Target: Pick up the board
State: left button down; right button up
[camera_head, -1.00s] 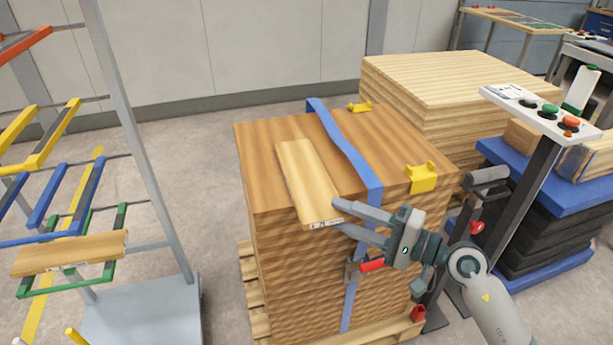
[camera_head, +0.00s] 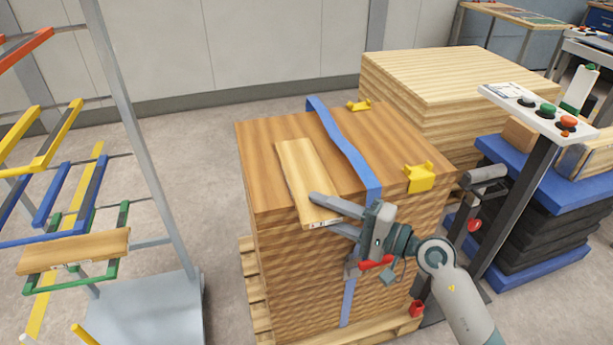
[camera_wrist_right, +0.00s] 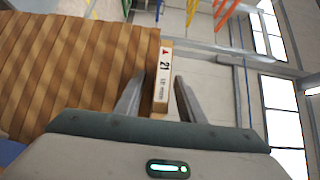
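The board (camera_head: 303,170), a light plank, lies flat on the strapped wood stack with its labelled near end at the stack's front edge. My right gripper (camera_head: 323,212) is at that end, one finger over the top face and the other lower, by the end. In the right wrist view, the end label (camera_wrist_right: 162,82) with "21" shows between the fingers of the open right gripper (camera_wrist_right: 160,78), with gaps visible beside it. My left gripper is not in view.
A blue strap (camera_head: 345,152) and a yellow corner piece (camera_head: 419,178) are right of the board. A rack (camera_head: 138,125) at left holds another plank (camera_head: 75,251). A button panel (camera_head: 533,112) stands at right. Floor between rack and stack is clear.

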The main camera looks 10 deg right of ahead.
grip_shut()
jog(key=shift+r, duration=0.15)
